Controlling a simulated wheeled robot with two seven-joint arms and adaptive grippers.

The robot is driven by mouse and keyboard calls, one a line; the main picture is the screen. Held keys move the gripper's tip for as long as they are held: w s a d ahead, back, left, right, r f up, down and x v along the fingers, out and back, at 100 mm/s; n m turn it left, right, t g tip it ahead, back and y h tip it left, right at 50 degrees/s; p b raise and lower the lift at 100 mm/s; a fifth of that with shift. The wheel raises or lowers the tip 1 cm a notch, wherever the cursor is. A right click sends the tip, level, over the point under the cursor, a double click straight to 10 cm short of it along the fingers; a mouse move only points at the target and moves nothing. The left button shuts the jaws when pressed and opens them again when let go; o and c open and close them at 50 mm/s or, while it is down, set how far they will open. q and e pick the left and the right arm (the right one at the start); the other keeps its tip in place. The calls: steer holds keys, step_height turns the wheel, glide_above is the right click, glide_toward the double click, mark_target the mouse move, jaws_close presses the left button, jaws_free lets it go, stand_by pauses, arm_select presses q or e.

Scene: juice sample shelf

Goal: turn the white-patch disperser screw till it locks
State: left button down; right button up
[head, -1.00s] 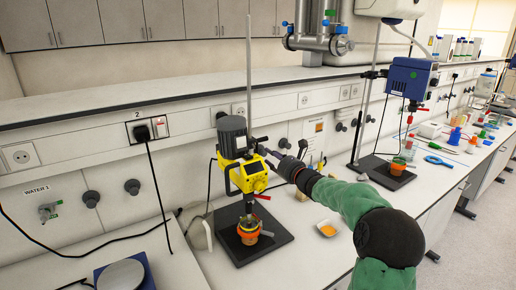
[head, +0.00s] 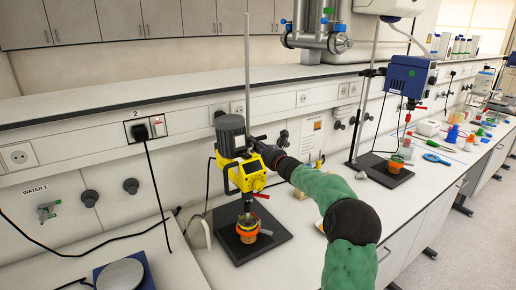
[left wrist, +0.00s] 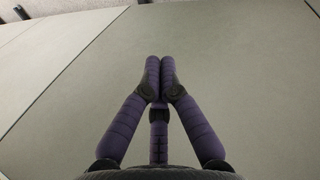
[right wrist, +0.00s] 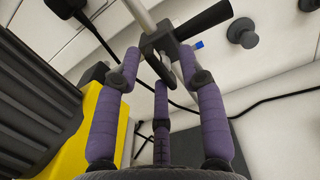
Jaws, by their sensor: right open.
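The yellow disperser (head: 244,174) with a grey motor hangs on a stand rod above an orange pot (head: 248,229). A white patch on it is too small to make out clearly. My right gripper (head: 260,147) is at its rear right side, near the rod. In the right wrist view a dark clamp (right wrist: 160,48) with a black handle-like screw (right wrist: 207,20) sits on the rod. My right gripper (right wrist: 160,66) is open, its fingertips spread around the clamp's near end; contact is unclear. My left gripper (left wrist: 160,65) has its fingertips together, empty, before a plain pale surface.
A blue disperser (head: 408,77) on its own stand is further right, above another orange pot (head: 396,164). The black base plate (head: 275,240) lies under the yellow disperser. A balance (head: 124,275) sits at the front left. A black cable hangs from the wall socket.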

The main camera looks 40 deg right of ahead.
jaws_close()
steer(key=shift+r+m, duration=0.1)
steer(key=shift+m, duration=0.3)
steer(key=m+p, duration=0.1)
steer(key=m, duration=0.4)
steer(key=m+p, duration=0.2)
steer(key=m, duration=0.4)
steer(key=m+p, duration=0.2)
steer(key=m, duration=0.4)
steer(key=shift+s+d+f, duration=0.1)
steer(key=shift+d+f, duration=0.25)
steer(key=shift+f, duration=0.05)
steer(key=shift+f+m, duration=0.15)
steer(key=shift+m, duration=0.15)
